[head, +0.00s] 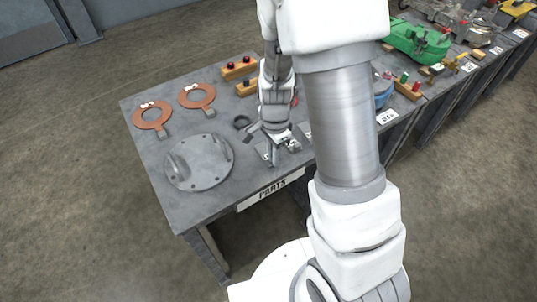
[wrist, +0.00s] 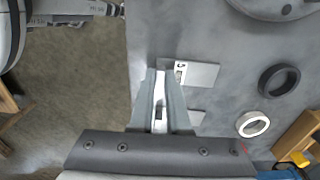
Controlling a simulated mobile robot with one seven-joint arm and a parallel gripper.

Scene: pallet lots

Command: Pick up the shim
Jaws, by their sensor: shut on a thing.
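My gripper (head: 273,153) is low over the front part of the parts table (head: 222,92). In the wrist view, my gripper (wrist: 161,74) is shut, with a thin pale strip, seemingly the shim (wrist: 160,90), between its fingers. The strip is seen nearly edge-on, and its lower end is hidden by the fingers. A flat grey plate (wrist: 203,75) with a white marked tag lies just right of the fingertips. Another grey plate (wrist: 196,117) lies nearer, partly behind the right finger. I cannot tell whether the strip touches the table.
A round grey flange (head: 199,162) and two copper rings (head: 151,115) lie to the left on the table. A dark ring (wrist: 279,80) and a lighter ring (wrist: 253,124) lie to the right in the wrist view. Wooden blocks (head: 238,68) stand farther back. Another bench with a green casting (head: 418,40) adjoins.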

